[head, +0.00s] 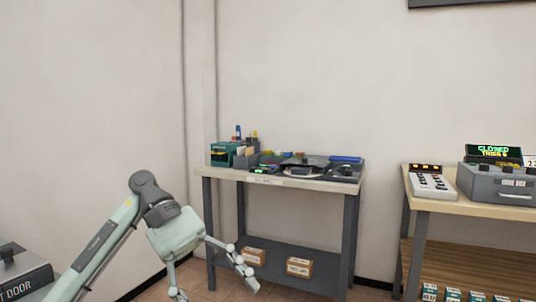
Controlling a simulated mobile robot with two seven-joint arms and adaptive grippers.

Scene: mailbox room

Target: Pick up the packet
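I cannot tell for sure which item is the packet. Two small brown cardboard boxes with white labels, a left box (253,256) and a right box (299,267), sit on the lower shelf of the grey-legged table. My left gripper (215,290) is in front of this table at the lower left, its fingers spread wide with nothing visible between them. Its one finger overlaps the view near the left box, but the gripper looks nearer to me than the shelf. My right gripper is not in view.
The table top (325,185) holds a green bin (223,154), a scale-like device (305,165) and a blue-topped item (346,160). At right, a wooden table (480,207) carries a button panel (432,186) and a grey code box (497,184). Small cartons (453,295) stand below it.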

